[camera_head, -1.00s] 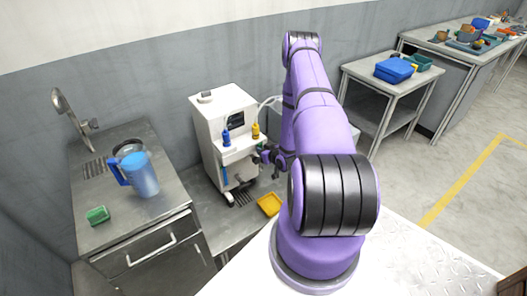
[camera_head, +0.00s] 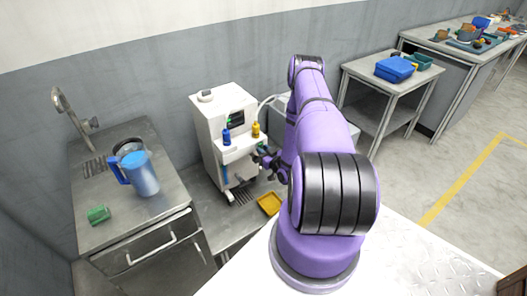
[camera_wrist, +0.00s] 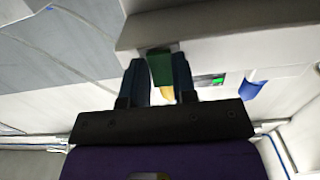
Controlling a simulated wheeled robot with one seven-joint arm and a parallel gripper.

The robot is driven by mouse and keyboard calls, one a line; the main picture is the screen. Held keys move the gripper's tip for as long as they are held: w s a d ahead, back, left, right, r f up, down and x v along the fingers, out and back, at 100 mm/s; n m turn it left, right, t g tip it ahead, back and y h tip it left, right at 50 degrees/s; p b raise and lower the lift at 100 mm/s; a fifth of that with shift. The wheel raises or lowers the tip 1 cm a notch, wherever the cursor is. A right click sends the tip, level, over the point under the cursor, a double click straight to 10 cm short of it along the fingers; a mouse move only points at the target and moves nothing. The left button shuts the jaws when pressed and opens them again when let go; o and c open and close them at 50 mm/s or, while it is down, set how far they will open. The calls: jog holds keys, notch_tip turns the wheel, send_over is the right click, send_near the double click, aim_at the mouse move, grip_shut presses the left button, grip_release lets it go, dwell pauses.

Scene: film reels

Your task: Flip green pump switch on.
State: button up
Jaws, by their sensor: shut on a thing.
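The white pump machine (camera_head: 208,115) stands on a low metal surface by the wall. In the wrist view, the green switch (camera_wrist: 160,66) sits at the edge of the machine's pale housing (camera_wrist: 210,45), between my two dark fingers. My gripper (camera_wrist: 159,72) is shut on it. In the head view my gripper (camera_head: 260,160) is at the machine's front right side, and the switch is too small to make out clearly.
A yellow tray (camera_head: 269,204) lies below. To the left, a metal counter (camera_head: 105,220) holds a blue pitcher (camera_head: 140,174) and a green sponge (camera_head: 98,215).

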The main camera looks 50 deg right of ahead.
jog(key=o, duration=0.9)
jog(key=shift+s, duration=0.1)
jog(key=v, duration=1)
jog(key=shift+s+a, duration=0.1)
jog(key=shift+s, duration=0.2)
